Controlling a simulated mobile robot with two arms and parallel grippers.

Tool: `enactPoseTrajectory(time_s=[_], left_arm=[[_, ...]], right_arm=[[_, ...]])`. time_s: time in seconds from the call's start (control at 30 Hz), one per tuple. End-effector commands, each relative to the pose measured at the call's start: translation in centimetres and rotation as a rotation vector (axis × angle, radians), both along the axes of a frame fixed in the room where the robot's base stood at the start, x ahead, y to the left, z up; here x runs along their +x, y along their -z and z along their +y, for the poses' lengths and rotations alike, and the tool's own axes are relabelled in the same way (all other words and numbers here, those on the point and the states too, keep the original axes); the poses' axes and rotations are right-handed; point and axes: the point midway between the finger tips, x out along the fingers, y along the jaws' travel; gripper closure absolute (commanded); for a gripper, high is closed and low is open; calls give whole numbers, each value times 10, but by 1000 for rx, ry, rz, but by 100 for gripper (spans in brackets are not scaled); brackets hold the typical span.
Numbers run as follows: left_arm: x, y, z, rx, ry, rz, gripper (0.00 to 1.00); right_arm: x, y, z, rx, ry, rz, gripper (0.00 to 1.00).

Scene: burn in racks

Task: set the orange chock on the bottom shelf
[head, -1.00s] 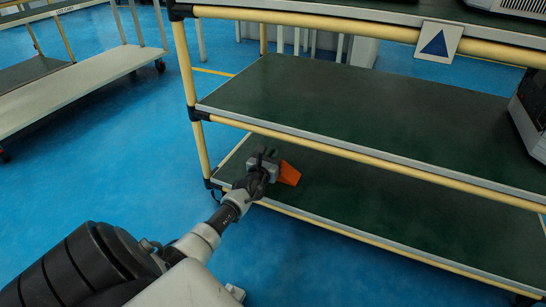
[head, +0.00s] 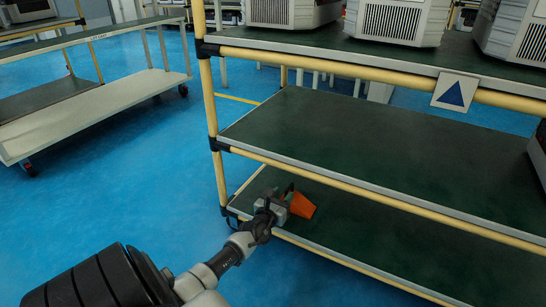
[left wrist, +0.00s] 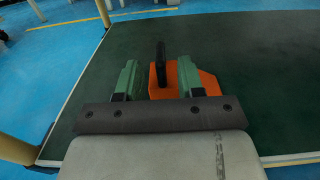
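The orange chock (head: 301,205) is at the left end of the bottom shelf (head: 345,232), near its front edge. It appears to rest on the shelf, though its underside is hidden. In the left wrist view the chock (left wrist: 207,83) has an upright black handle (left wrist: 160,66). My left gripper (head: 283,199) reaches in over the shelf's front edge. Its two green fingers (left wrist: 157,79) stand apart on either side of the handle, with a visible gap on each side. My right gripper is in neither view.
The middle shelf (head: 370,140) above is bare at this end. The top shelf holds several grey units (head: 398,20), and a sign with a blue triangle (head: 454,92) hangs on its rail. Another cart (head: 100,105) is further left.

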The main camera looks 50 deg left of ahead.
Motion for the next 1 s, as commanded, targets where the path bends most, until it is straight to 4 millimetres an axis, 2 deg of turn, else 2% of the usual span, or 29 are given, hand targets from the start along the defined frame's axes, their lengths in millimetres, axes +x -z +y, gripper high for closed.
enactPoseTrajectory(time_s=[0.03, 0.2, 0.4, 1.0], left_arm=[[-12, -5, -4, 2, 2, 5, 62], [-43, -4, -13, 2, 2, 4, 62], [-64, -1, -20, 1, 1, 1, 62], [-68, 0, -21, 1, 0, -1, 62]], right_arm=[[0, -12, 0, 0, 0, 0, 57], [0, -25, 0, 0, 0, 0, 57], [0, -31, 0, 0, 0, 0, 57], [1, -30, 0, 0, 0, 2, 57]])
